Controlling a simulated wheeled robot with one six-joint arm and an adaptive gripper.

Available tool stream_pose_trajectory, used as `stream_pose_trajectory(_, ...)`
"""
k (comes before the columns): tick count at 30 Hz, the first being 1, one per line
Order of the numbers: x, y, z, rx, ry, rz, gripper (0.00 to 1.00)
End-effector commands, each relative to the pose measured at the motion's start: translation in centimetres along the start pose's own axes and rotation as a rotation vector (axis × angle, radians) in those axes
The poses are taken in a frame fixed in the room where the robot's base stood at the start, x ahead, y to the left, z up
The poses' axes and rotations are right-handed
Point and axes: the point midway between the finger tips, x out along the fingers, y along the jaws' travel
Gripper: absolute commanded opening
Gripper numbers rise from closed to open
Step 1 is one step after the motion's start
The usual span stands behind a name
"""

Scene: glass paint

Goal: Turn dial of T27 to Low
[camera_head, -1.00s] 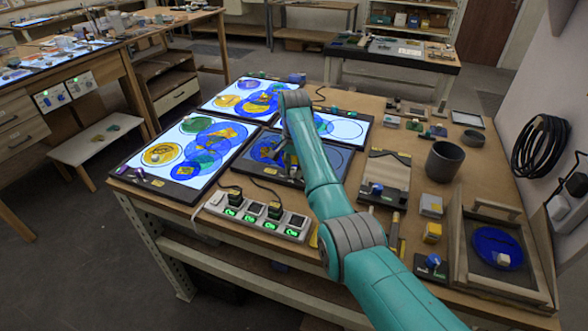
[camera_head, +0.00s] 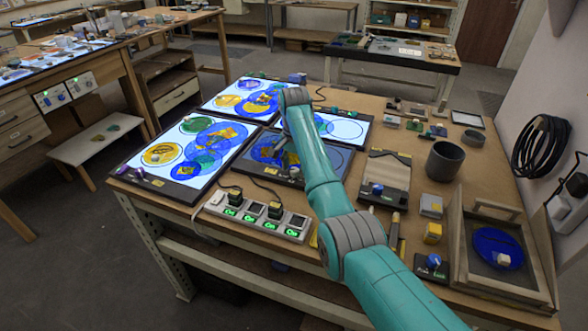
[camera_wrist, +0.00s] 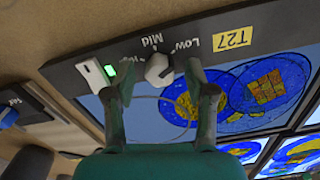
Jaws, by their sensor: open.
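In the wrist view, the T27 panel has a dark frame with a yellow T27 label (camera_wrist: 232,39). A pale grey dial (camera_wrist: 158,70) sits on it below the words Mid and Low, with a third, partly hidden word to the left. Its exact pointing is hard to tell. My gripper (camera_wrist: 159,76) is open, one finger on each side of the dial; contact cannot be told. In the head view, my arm reaches over the dim-looking middle panel (camera_head: 331,166) and hides part of it, including the dial.
In the wrist view, a white switch with a green light (camera_wrist: 97,76) is close to the left finger. In the head view, a power strip (camera_head: 258,217) lies in front of the panels. A dark cup (camera_head: 445,161) and a wooden frame (camera_head: 456,250) stand at right.

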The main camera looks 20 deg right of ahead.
Motion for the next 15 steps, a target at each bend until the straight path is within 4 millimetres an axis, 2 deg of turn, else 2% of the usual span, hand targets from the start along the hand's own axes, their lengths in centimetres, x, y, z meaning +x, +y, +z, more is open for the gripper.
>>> stream_pose_trajectory(9, -4.9, -0.1, 0.0, 0.0, 0.001, -0.002, 0.55)
stream_pose_trajectory(15, -6.6, 0.0, 0.0, 0.0, 0.001, -0.001, 0.55)
